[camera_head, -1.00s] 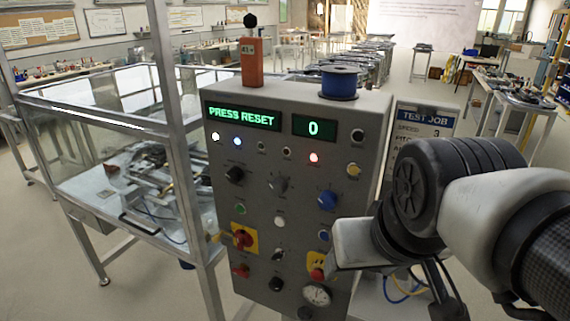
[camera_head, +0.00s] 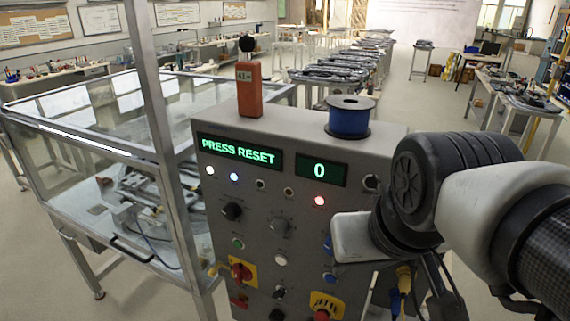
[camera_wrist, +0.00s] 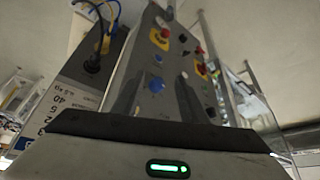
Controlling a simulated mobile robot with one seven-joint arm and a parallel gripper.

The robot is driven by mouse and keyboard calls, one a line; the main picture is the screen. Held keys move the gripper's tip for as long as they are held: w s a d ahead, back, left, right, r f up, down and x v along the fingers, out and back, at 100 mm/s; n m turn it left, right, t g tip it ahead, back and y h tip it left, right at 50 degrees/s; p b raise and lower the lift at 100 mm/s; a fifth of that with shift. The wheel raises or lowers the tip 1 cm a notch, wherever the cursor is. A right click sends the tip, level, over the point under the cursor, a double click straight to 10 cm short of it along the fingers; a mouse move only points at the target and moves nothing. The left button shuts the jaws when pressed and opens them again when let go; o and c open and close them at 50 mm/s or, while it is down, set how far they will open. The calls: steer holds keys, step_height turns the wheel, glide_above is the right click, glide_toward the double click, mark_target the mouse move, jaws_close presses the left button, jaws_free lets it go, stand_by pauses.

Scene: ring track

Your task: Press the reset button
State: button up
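The grey control panel (camera_head: 215,170) stands in front of me. Its green display (camera_head: 240,150) reads PRESS RESET and a second display (camera_head: 320,170) reads 0. The face carries a green button (camera_head: 238,243), a white button (camera_head: 281,260), a small blue button (camera_head: 329,278) and a larger blue knob (camera_wrist: 153,82). No button label is legible, so I cannot tell which is reset. My gripper (camera_head: 352,238) is at the panel's right side and hides part of its face, including most of the blue knob.
A red knob on a yellow plate (camera_head: 240,272) and a red mushroom button on yellow (camera_head: 324,308) sit low on the panel. An orange pendant (camera_head: 249,90) and a blue spool (camera_head: 349,118) stand on top. A glass-walled enclosure (camera_head: 90,140) adjoins on the left.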

jaws_close()
stand_by(1.4)
